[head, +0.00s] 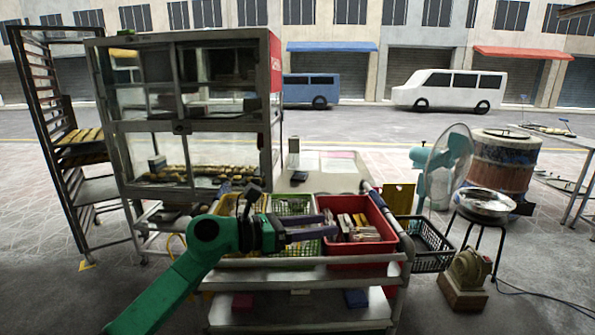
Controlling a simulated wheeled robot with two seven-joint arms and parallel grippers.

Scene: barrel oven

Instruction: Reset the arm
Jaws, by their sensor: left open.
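My left arm (175,283) is green and comes in from the lower left, with its forearm reaching right over the cart. My left gripper (328,224) points right, with its two dark fingers apart and nothing seen between them. It shows in front of the green basket (290,198) and close to the left side of the red crate (378,262). Whether it touches the crate cannot be told. My right gripper is not in view.
The metal cart (300,280) also bears a yellow basket, partly hidden by my arm. A glass display cabinet (185,118) stands behind at left, beside a tall rack (50,130). At right are a black crate (428,243), a fan (447,165), a metal bowl (487,203) and a barrel oven (503,165).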

